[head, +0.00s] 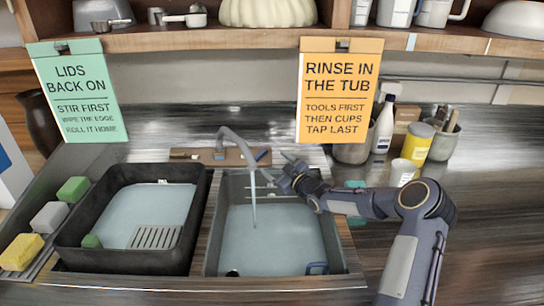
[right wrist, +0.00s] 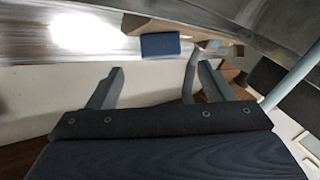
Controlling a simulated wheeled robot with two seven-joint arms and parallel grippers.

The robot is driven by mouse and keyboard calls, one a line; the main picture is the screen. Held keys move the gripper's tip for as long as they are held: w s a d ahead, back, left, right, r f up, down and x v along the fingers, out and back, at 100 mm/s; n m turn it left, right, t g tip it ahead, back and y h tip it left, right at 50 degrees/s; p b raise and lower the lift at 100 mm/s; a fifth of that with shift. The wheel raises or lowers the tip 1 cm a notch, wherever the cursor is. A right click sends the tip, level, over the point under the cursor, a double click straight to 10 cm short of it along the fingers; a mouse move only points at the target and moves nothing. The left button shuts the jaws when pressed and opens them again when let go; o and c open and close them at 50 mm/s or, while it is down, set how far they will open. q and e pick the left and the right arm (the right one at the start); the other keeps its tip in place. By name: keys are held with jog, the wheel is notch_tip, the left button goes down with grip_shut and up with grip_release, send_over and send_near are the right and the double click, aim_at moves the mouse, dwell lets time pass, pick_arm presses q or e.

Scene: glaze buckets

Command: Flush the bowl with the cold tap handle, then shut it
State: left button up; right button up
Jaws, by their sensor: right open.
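The tap (head: 238,141) arches over the right sink bowl (head: 209,238), and a stream of water (head: 254,205) falls from its spout into the bowl. Water stands in the bowl. The blue cold tap handle (head: 262,155) is on the right end of the wooden tap block; it also shows in the right wrist view (right wrist: 160,45), beyond the fingertips. My right gripper (head: 280,168) is open and empty, just right of the tap and near the blue handle, apart from it in the right wrist view. My left gripper is not in view.
A dark tub (head: 72,250) with a rack and a green block stands left of the bowl. A spray bottle (head: 384,127) and yellow can (head: 417,145) stand behind my arm. An orange sign (head: 340,90) hangs above.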

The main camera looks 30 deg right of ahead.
aim_at(262, 155)
jog(key=w, duration=0.3)
jog(key=w+a+p, duration=0.1)
jog(key=w, duration=0.2)
jog(key=shift+w+a, duration=0.15)
